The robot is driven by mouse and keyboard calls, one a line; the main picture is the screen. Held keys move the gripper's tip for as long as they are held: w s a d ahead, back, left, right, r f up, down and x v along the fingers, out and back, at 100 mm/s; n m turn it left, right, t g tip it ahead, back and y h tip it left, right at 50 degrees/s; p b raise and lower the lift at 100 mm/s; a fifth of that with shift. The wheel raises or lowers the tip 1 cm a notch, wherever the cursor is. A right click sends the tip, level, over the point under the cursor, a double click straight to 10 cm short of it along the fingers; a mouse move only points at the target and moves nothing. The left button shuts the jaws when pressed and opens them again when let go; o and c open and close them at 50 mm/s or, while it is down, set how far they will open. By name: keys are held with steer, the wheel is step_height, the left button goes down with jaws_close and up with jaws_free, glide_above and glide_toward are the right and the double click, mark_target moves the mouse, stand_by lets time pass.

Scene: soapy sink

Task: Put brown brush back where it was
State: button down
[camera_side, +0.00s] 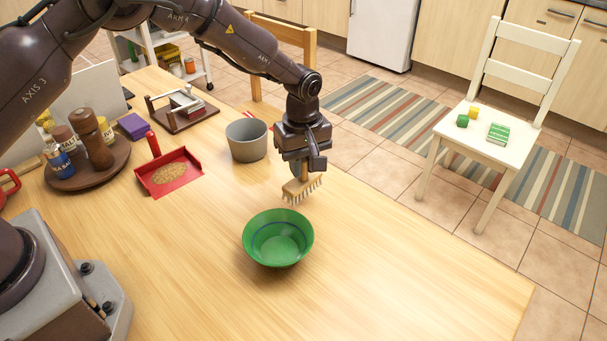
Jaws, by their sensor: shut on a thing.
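My gripper (302,168) points down over the table and is shut on the brown brush (302,187). The brush has a light brown wooden back and pale bristles facing down. It is held in the air, above and just behind the green bowl (278,257), right of the grey pot (246,140). The gripper's fingers are mostly hidden by its own body and the brush. The bowl looks empty.
A red dustpan (183,180) with brown grains lies left of the pot. A round wooden tray (118,172) with shakers and a mill stands farther left. A wooden stand (183,126) is behind. The table's right front (430,270) is clear.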

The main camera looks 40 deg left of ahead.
mark_target(304, 179)
steer(key=shift+w+f, duration=0.1)
steer(key=shift+f, duration=1.55)
steer(key=shift+f, duration=0.15)
steer(key=c, duration=1)
jaws_free()
step_height(304, 179, up, 12)
steer(key=shift+r, duration=0.2)
